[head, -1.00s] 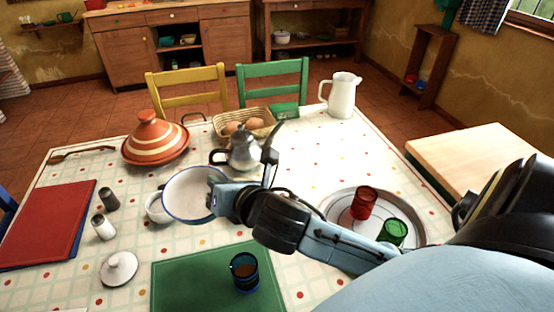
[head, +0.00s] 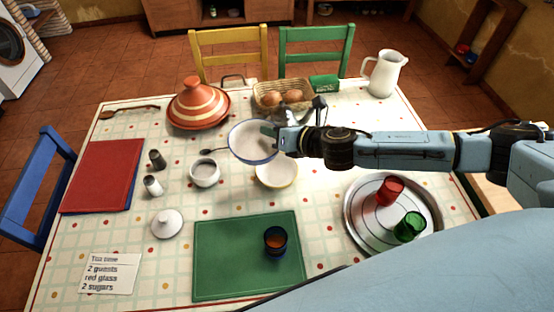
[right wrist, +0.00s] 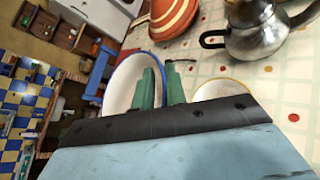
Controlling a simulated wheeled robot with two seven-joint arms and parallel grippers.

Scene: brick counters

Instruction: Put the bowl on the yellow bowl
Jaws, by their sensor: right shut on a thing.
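The white bowl with a blue rim (head: 244,146) is held in my right gripper (head: 274,134) by its right side, seemingly above the table. It also shows in the right wrist view (right wrist: 122,82), with the green fingers (right wrist: 160,88) at its rim. The yellow bowl (head: 277,175), cream with a yellow rim, sits on the tablecloth just below and right of the held bowl in the head view. Its far edge is partly covered by the held bowl and gripper. Part of it shows in the right wrist view (right wrist: 222,88). My left gripper is not in view.
A lidless sugar pot (head: 205,173) and a spoon (head: 214,150) are left of the bowls. A tray with glasses (head: 358,230) is right; a green mat (head: 230,255) lies in front.

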